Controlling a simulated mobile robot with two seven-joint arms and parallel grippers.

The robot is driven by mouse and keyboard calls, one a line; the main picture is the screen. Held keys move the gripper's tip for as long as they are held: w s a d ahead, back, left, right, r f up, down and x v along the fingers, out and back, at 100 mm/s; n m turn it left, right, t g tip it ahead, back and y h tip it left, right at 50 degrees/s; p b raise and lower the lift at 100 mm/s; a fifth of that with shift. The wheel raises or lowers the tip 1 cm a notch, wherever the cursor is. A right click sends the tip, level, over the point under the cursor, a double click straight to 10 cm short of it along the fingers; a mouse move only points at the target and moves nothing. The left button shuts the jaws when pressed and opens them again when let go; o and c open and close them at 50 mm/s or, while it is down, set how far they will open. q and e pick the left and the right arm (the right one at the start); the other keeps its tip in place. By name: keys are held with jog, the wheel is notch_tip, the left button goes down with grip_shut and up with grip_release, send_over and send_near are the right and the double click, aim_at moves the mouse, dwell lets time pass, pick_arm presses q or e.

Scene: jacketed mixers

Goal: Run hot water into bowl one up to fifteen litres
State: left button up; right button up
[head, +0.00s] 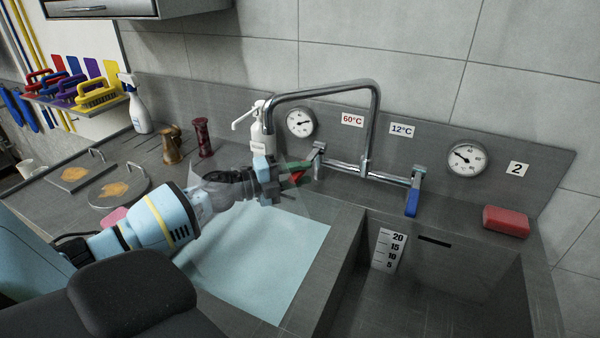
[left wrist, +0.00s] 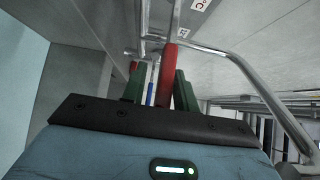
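Bowl one is probably the left bowl (head: 318,270), as the right bowl is by the "2" sign; a flat pale blue surface, apparently water, fills it. Its scale is not visible. The chrome tap (head: 378,125) arches leftward, its outlet behind my left gripper. The red lever (head: 297,177) is below the 60°C label (head: 352,119); the blue lever (head: 412,201) hangs below 12°C. My left gripper (head: 300,170) is at the red lever. In the left wrist view, the red lever (left wrist: 168,75) stands between the green fingers (left wrist: 160,88), with a gap on its left. My right gripper is out of view.
The right bowl (head: 440,295) looks empty, with a scale (head: 388,250) marked 5 to 20. Two round dials (head: 300,122) (head: 467,157) are on the backsplash. A red sponge (head: 506,221) lies at right. A spray bottle (head: 138,105), white pump bottle (head: 260,130) and mills (head: 203,138) stand at left.

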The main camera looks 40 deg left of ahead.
pick_arm(q)
jog(key=shift+o, duration=0.4)
jog(key=shift+r, duration=0.1)
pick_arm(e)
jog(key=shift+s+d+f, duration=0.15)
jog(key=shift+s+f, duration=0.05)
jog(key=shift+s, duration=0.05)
pick_arm(q)
jog(key=shift+s+a, duration=0.3)
jog(key=shift+s, duration=0.1)
jog(key=v, duration=0.6)
jog(key=shift+s, duration=0.35)
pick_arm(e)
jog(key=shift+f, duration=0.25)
pick_arm(q)
jog(key=shift+a, duration=0.15)
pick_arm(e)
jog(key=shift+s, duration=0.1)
